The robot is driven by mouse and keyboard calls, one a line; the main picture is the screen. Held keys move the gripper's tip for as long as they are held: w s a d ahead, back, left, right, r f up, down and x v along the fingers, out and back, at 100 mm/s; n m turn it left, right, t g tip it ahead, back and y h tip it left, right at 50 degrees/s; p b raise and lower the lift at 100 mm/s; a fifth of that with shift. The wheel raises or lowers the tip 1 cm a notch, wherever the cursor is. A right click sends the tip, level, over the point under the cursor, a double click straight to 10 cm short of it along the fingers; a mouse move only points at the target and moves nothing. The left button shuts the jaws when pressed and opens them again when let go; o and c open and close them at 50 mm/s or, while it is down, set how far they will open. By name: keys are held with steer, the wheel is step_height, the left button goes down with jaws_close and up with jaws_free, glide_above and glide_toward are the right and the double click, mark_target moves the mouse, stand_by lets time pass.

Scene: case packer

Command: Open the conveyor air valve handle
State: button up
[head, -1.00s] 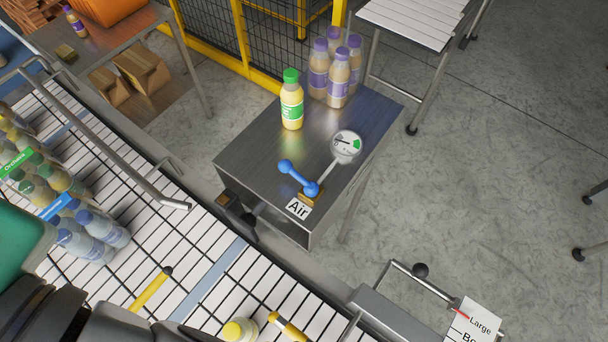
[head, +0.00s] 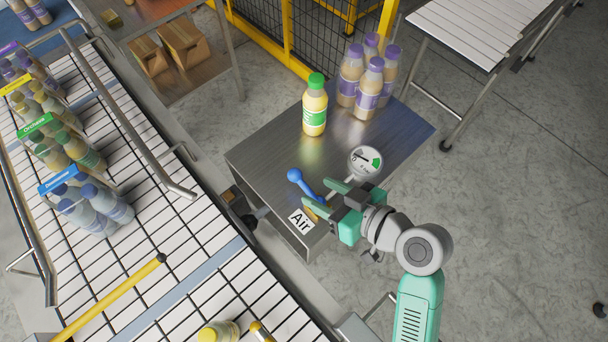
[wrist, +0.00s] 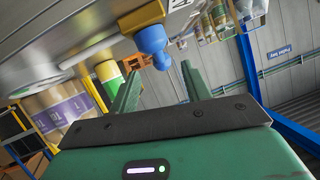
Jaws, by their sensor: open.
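The blue air valve handle (head: 299,182) sits on a brass valve body (head: 318,211) near the front corner of the steel table, behind the "Air" label (head: 301,220). In the head view my gripper (head: 322,195) is open at the valve's right side, its fingers pointing left towards the handle and partly covering the valve. In the wrist view the blue handle (wrist: 153,46) shows ahead, between the directions of the two open green fingers (wrist: 160,90). Whether a finger touches it I cannot tell. A round gauge (head: 364,161) stands just behind my gripper.
On the steel table (head: 262,153) stand a green-capped bottle (head: 314,106) and several purple-capped bottles (head: 368,85), towards the back. The conveyor (head: 165,225) with bottle packs (head: 95,205) runs along the left. Open floor (head: 510,230) lies to the right.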

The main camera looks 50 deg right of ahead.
mark_target(304, 183)
steer(key=p+x, duration=0.1)
steer(key=x, duration=0.6)
jaws_close()
